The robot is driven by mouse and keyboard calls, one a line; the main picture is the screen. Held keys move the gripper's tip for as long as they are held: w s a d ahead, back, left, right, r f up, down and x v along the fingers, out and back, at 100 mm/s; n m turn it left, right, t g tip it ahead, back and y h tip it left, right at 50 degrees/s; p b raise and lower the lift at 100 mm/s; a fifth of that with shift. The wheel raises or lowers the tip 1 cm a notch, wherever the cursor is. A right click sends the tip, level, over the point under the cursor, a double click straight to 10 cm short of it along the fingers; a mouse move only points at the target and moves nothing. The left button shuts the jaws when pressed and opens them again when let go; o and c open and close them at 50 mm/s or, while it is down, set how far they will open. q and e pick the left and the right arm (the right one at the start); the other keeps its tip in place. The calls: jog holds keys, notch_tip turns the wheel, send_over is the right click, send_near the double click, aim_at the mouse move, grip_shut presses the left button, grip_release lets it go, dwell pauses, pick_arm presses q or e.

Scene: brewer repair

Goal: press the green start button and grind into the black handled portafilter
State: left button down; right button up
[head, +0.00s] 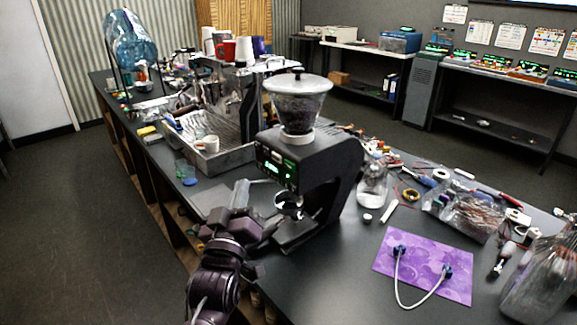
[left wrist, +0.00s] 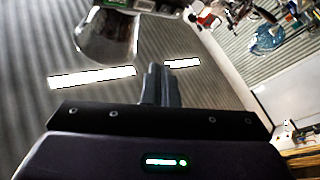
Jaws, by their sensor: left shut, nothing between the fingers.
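The black grinder (head: 335,165) stands on the counter with a clear hopper of dark beans (head: 298,100) on top. Its front panel (head: 276,168) has lit green markings; the start button is too small to pick out. A round metal portafilter basket (head: 289,204) shows under the grinder's spout; I cannot make out its handle. My left gripper (head: 243,190) is just in front and left of the grinder, below the panel. In the left wrist view its fingers (left wrist: 157,84) are together and empty. I cannot tell whether it touches anything. My right gripper is out of view.
An espresso machine (head: 225,110) with cups on top stands behind the grinder. A glass jar (head: 371,185) is to its right. A purple mat (head: 425,265) with a white cable lies on the right, near tools and clear containers. The counter between grinder and mat is fairly free.

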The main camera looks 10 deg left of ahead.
aim_at(284, 160)
pick_arm(q)
jog(key=w+d, duration=0.5)
jog(key=w, duration=0.2)
jog(key=shift+d, duration=0.25)
dwell(2.2)
jog(key=shift+w+d, duration=0.25)
jog(key=shift+w, duration=0.05)
jog(key=shift+w+d, duration=0.2)
jog(key=shift+w, duration=0.1)
dwell(0.7)
jog(key=shift+s, duration=0.1)
jog(key=shift+s+a, duration=0.45)
jog(key=shift+s, duration=0.1)
dwell(0.3)
